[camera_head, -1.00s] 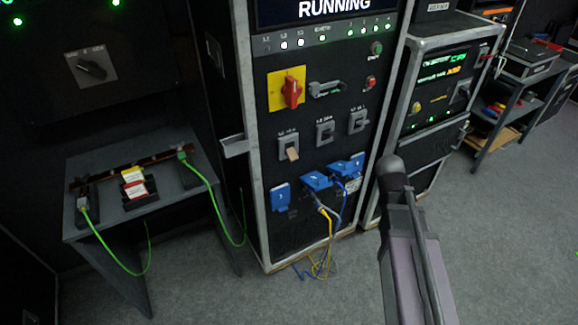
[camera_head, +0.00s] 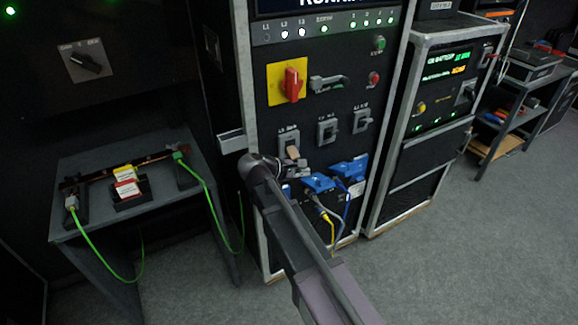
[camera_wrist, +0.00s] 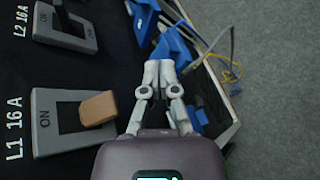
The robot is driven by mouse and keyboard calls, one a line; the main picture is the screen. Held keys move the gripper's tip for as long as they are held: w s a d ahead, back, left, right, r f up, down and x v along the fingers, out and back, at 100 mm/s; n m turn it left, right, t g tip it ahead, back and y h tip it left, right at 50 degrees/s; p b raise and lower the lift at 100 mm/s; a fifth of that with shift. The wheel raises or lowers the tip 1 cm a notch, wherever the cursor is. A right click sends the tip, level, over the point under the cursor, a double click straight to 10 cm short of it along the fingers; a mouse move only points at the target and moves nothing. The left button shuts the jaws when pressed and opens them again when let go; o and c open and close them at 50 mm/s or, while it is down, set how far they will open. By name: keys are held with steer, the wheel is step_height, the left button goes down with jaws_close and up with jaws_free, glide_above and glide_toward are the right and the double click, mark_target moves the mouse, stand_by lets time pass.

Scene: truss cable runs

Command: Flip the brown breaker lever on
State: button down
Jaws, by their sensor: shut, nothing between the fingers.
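The brown breaker lever (camera_head: 293,153) sits in a grey housing (camera_head: 287,139) on the black panel, the leftmost of a row of three breakers. In the wrist view the brown lever (camera_wrist: 98,108) points away from the ON mark, to the right in that picture and down on the panel. The housing (camera_wrist: 60,125) is labelled L1 16 A. My gripper (camera_head: 303,170) is in front of the panel, just below the lever. In the wrist view my gripper (camera_wrist: 158,72) is shut and empty, right of the lever, with a small gap between them.
Two other grey breakers, the middle one (camera_head: 327,131) and the right one (camera_head: 362,121), are in the same row. Blue sockets (camera_head: 318,183) with cables are close below my gripper. A red rotary switch (camera_head: 292,85) is above. A table (camera_head: 72,222) with green cables stands left.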

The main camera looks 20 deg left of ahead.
mark_target(293, 153)
steer(key=s+a+r+n+t+b, duration=0.1)
steer(key=s+a+n+t, duration=0.2)
steer(key=a, duration=0.8)
steer(key=shift+s+a+r+n+b, duration=0.15)
steer(key=shift+a+r+n+b, duration=0.15)
steer(key=shift+n, duration=0.2)
steer(key=shift+y, duration=0.3)
steer(key=b+x, duration=0.3)
steer(key=x, duration=0.7)
steer(key=shift+d+r, duration=0.15)
steer(key=shift+d, duration=0.15)
